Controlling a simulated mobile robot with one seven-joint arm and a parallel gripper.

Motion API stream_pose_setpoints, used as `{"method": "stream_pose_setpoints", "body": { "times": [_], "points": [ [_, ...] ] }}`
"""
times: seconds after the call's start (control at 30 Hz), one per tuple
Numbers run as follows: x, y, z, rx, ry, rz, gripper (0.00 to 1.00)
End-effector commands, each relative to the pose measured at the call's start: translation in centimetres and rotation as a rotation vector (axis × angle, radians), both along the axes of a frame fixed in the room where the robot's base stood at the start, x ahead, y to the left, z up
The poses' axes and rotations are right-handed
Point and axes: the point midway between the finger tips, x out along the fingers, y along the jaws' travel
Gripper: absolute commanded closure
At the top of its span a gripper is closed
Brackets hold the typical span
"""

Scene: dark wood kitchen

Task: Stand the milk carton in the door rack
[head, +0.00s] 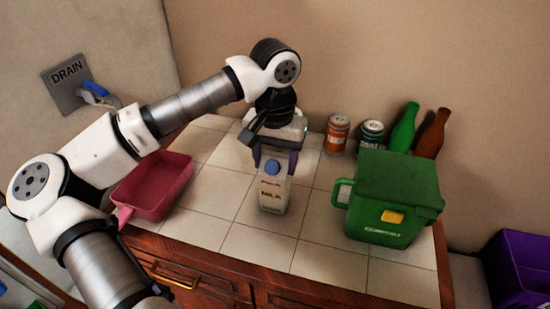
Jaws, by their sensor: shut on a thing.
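The milk carton (272,197) is a pale bottle-shaped container with a blue cap and a "MILK" label. It is upright at the middle of the tiled counter in the head view. My gripper (276,162) is shut on the milk carton near its top, coming from behind and above. I cannot tell whether the carton's base touches the tiles. No door rack shows in this view.
A pink dustpan-like tray (152,186) lies left on the counter (225,240). A green compost bin (390,205) stands right. Behind it are two cans (336,133), a green bottle (404,128) and a brown bottle (432,134). A purple bin (520,268) is lower right.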

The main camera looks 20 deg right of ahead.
Motion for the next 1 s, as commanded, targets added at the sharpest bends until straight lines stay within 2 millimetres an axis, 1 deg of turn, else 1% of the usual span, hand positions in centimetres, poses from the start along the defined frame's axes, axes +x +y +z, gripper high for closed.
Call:
{"method": "stream_pose_setpoints", "body": {
  "times": [0.03, 0.2, 0.47, 0.6, 0.67, 0.77, 0.9, 1.0],
  "points": [
    [0.0, 0.0, -0.2, 0.000, 0.000, 0.000, 0.43],
    [0.0, 0.0, -0.1, 0.000, 0.000, 0.000, 0.22],
    [0.0, 0.0, 0.0, 0.000, 0.000, 0.000, 0.22],
    [0.0, 0.0, 0.6, 0.000, -0.001, 0.000, 0.22],
    [0.1, 0.0, 1.5, -0.001, -0.004, 0.001, 0.22],
    [0.0, -0.1, 3.5, -0.001, -0.005, 0.000, 0.22],
    [0.1, 0.0, 6.7, -0.001, -0.004, 0.000, 0.22],
    [0.1, 0.0, 8.7, 0.000, -0.004, 0.000, 0.22]
  ]
}}
